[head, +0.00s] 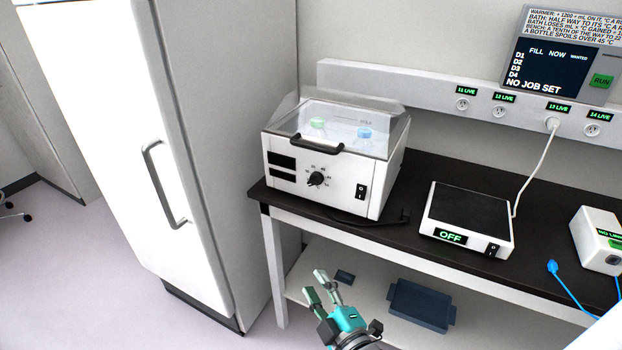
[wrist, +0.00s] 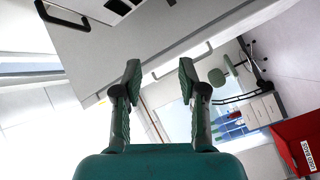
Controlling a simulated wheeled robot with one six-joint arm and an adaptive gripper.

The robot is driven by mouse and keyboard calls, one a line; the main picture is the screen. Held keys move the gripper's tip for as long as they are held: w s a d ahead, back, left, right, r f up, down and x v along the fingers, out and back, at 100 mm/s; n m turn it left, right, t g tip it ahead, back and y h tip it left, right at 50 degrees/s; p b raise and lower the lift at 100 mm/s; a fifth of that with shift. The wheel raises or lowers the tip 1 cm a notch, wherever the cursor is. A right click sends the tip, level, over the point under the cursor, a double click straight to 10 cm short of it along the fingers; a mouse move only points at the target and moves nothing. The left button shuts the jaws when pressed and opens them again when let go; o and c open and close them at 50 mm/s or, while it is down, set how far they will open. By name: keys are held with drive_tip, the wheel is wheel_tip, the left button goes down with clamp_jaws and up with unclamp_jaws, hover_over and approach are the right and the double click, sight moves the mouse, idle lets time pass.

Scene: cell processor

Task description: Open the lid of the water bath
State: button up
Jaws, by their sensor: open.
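The water bath (head: 335,190) is a white box on the left end of the dark bench. Its clear lid (head: 345,122) is down, with a black handle (head: 317,145) along the front edge. Bottles with a green cap and a blue cap show through the lid. The front has dark displays, a dial and a rocker switch. My gripper (head: 316,284) is open and empty, in front of and below the bench edge, well apart from the lid handle. In the wrist view my gripper (wrist: 160,74) has its two fingers spread with nothing between them.
A tall white cabinet (head: 165,170) with a grey handle stands left of the bath. A black plug and cable (head: 385,218) lie before the bath. A plate device (head: 468,217) marked OFF is to the right. A dark tray (head: 420,305) sits on the lower shelf.

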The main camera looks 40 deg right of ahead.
drive_tip(key=w+d+r+n+h, duration=0.2)
drive_tip(key=w+d+r+n, duration=0.1)
drive_tip(key=w+d+r, duration=0.5)
drive_tip(key=n+t+h, duration=0.1)
drive_tip(key=n, duration=0.2)
approach(312, 149)
drive_tip(key=x, duration=1.1)
drive_tip(key=shift+c, duration=0.2)
clamp_jaws()
